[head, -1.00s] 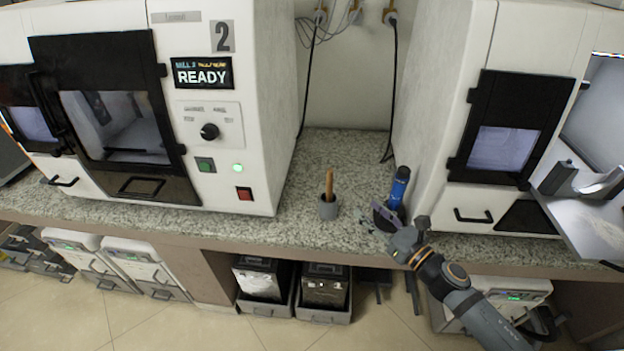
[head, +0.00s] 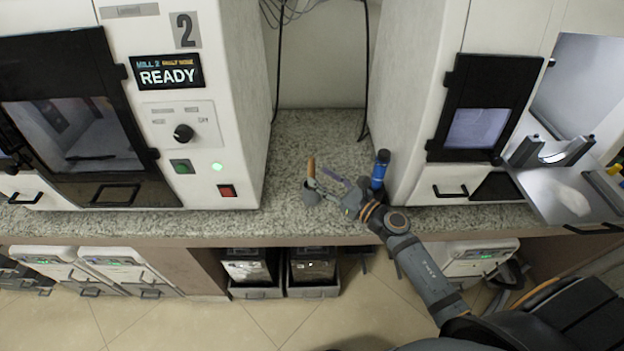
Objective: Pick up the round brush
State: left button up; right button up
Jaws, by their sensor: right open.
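The brush shows as an upright wooden handle (head: 311,167) standing in a small grey cup (head: 312,191) on the speckled counter; its bristle end is hidden. My right gripper (head: 323,180) is open and empty, just right of the handle at about the height of the cup's rim. One finger reaches close to the handle's lower part; whether it touches I cannot tell. My left gripper is out of view.
Mill 2 (head: 225,120) stands to the left. The speckled counter (head: 318,132) behind the cup is clear.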

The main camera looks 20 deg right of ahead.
aim_at(314, 171)
jog(key=x, duration=0.1)
jog(key=p+x, duration=0.1)
jog(key=x, duration=0.3)
jog(key=shift+r, duration=0.3)
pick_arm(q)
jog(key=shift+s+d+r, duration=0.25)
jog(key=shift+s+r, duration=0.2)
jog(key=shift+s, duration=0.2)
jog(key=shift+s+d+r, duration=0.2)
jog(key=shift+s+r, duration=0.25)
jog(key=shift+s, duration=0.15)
pick_arm(e)
jog(key=shift+s+d, duration=0.1)
jog(key=shift+c, duration=0.9)
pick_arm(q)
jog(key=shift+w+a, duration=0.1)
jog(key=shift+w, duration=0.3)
pick_arm(e)
grip_shut()
